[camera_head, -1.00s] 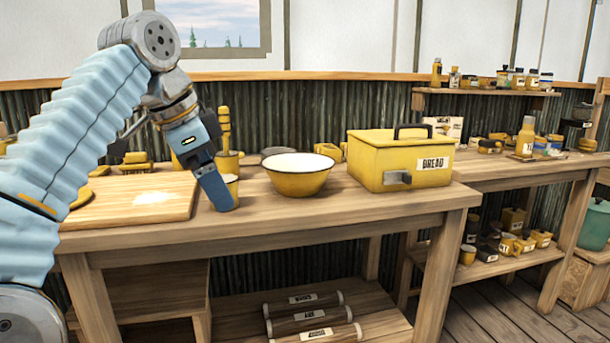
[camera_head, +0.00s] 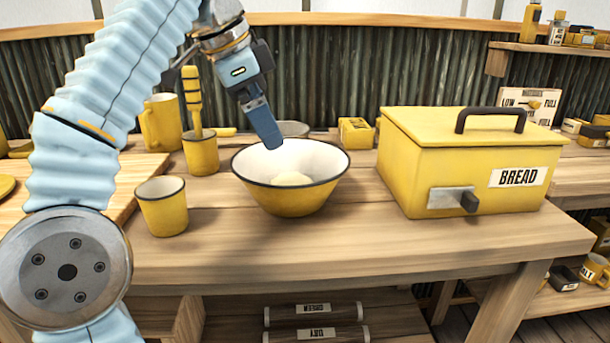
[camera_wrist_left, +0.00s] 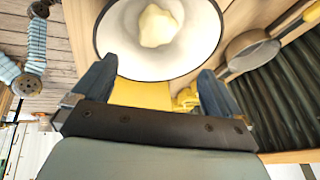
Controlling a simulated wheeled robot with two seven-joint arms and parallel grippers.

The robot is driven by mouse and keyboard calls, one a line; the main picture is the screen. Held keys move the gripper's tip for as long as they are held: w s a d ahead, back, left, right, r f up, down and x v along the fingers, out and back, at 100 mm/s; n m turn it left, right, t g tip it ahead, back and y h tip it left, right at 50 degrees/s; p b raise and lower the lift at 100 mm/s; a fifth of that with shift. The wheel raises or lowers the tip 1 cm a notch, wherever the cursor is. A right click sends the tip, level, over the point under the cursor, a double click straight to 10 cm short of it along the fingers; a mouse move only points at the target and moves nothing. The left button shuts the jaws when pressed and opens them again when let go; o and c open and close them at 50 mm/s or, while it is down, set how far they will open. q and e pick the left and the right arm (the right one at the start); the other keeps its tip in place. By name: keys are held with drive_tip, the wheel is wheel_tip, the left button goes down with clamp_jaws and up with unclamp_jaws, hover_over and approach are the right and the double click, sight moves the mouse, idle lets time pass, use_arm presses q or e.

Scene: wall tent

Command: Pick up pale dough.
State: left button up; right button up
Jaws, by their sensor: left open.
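The pale dough (camera_head: 291,178) lies in the bottom of a yellow bowl with a white inside and dark rim (camera_head: 285,209). In the left wrist view the dough (camera_wrist_left: 158,26) is a cream lump inside the white bowl (camera_wrist_left: 120,40). My left gripper (camera_head: 272,142) is above the bowl, near its back rim, pointing down. In the left wrist view its two fingers (camera_wrist_left: 159,82) are wide apart with nothing between them, and the dough lies beyond them. My right gripper is in neither view.
A yellow bread box (camera_head: 440,155) stands right of the bowl. A board (camera_head: 118,185) lies at left. Bare tabletop (camera_head: 310,240) is in front.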

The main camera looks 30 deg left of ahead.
sight(285, 175)
use_arm(q)
drive_tip(key=b+x, duration=0.2)
drive_tip(key=x, duration=0.6)
drive_tip(key=shift+s+f, duration=0.1)
drive_tip(key=shift+s, duration=0.05)
drive_tip(key=f, duration=0.1)
drive_tip(key=f+b, duration=0.1)
drive_tip(key=f, duration=0.1)
drive_tip(key=f+b, duration=0.1)
drive_tip(key=shift+w+d+f, duration=0.25)
drive_tip(key=shift+w, duration=0.15)
drive_tip(key=shift+w+d+f, duration=0.1)
drive_tip(key=shift+w+f, duration=0.05)
drive_tip(key=shift+f, duration=0.1)
drive_tip(key=shift+c, duration=0.3)
drive_tip(key=c, duration=1.2)
